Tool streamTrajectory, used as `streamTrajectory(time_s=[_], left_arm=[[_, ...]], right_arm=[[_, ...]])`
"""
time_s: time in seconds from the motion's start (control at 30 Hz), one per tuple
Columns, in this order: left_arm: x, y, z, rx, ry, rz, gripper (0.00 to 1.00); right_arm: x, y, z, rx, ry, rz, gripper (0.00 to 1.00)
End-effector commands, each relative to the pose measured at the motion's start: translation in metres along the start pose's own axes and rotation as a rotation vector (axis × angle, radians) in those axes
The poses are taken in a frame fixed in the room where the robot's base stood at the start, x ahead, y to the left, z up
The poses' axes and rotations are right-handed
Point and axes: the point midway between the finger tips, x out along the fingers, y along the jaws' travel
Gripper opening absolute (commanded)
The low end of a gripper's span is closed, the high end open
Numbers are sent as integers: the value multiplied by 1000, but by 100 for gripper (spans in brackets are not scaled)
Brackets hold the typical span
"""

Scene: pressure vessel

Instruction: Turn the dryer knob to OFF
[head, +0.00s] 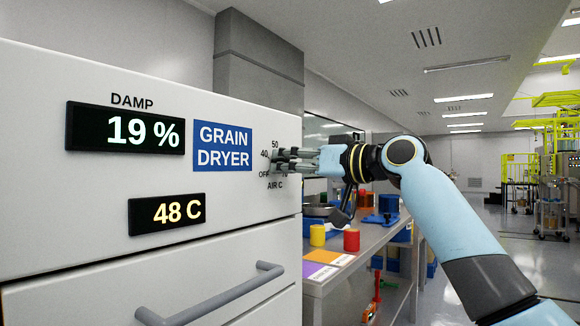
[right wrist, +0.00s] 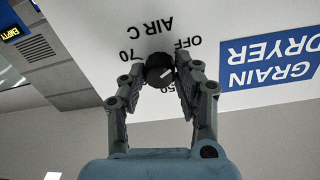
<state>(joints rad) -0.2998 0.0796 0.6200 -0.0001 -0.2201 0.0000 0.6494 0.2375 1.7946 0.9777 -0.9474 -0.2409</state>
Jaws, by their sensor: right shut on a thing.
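The dryer knob (right wrist: 158,68) is round and black with a short white mark, and sits on the white front of the grain dryer (head: 60,240). In the right wrist view, which sees the panel upside down, the white mark lies slanted on the knob's right side, near the right finger. The OFF label (right wrist: 182,42) shows just beyond that finger. My right gripper (head: 280,160) is closed around the knob, one finger on each side; it also shows in the right wrist view (right wrist: 161,75). In the head view its fingers mostly hide the knob. My left gripper is not in view.
The damp display (head: 125,128) reads 19 % and the lower display (head: 166,213) reads 48 C. A drawer handle (head: 210,292) sticks out below. A bench (head: 345,270) with yellow and red cylinders stands right of the dryer, beneath my right arm.

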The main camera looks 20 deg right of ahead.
Motion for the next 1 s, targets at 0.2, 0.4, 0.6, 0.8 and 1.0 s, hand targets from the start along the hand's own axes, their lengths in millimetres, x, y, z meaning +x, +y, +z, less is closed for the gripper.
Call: streamTrajectory(time_s=[0.2,0.4,0.6,0.8,1.0], left_arm=[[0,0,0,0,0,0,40],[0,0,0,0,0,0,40],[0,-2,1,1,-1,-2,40],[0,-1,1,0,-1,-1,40],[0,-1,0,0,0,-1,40]], right_arm=[[0,1,5,4,-10,0,35],[0,0,3,3,-5,0,54],[0,0,2,2,-3,0,54],[-19,2,2,-2,-3,4,54],[-66,1,3,-5,-10,3,54]])
